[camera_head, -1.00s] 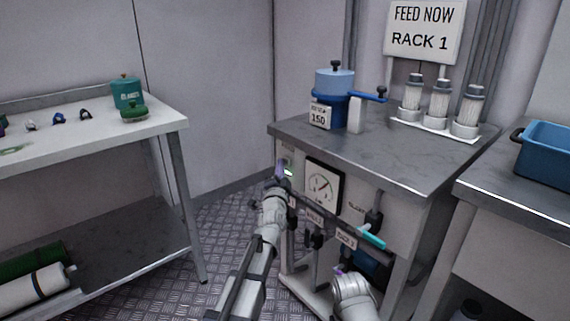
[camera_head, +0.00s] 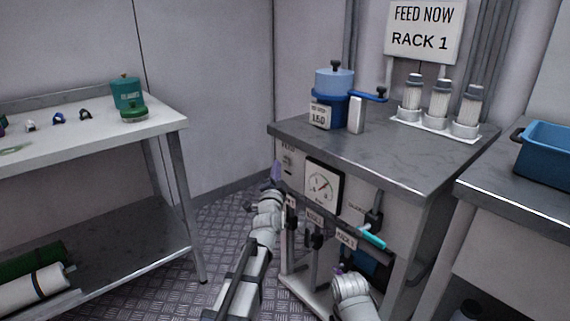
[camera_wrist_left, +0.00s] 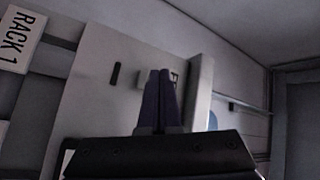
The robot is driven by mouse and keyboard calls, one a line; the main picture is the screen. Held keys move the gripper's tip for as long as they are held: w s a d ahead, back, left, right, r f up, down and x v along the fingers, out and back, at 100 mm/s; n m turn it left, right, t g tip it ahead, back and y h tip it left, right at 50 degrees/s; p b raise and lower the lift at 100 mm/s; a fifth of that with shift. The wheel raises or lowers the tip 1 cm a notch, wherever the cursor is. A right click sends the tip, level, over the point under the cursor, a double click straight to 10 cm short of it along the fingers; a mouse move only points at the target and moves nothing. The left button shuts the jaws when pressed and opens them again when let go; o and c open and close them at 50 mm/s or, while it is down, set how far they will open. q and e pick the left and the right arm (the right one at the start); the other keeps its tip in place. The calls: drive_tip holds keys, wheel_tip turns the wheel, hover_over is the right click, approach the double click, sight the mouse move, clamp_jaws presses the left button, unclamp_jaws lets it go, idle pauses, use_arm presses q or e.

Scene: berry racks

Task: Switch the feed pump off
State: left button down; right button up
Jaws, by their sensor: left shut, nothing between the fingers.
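The feed pump's control panel (camera_head: 287,151) is on the left of the cabinet front, beside the round gauge (camera_head: 322,186). A small dark fitting, seemingly the switch (camera_head: 288,160), shows on it under a label too small to read surely. No green light shows there. My left gripper (camera_head: 277,171) is just left of and below this fitting, its purple fingers shut and empty. In the left wrist view the shut fingers (camera_wrist_left: 160,98) point at a pale panel (camera_wrist_left: 95,95) with small dark marks, partly hiding it. My right arm is low in front of the cabinet; its fingers do not show clearly.
A pipe with labelled valves and a teal handle (camera_head: 372,237) crosses the cabinet front, close to my arms. A blue pump-like vessel (camera_head: 334,80) and white cylinders stand on the cabinet top (camera_head: 385,150). A white side table (camera_head: 150,124) stands left, with open floor between.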

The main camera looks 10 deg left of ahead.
use_arm(q)
drive_tip(key=shift+s+a, duration=0.95)
drive_tip(key=shift+s, duration=0.25)
drive_tip(key=shift+s+a, duration=0.9)
drive_tip(key=shift+s, duration=0.25)
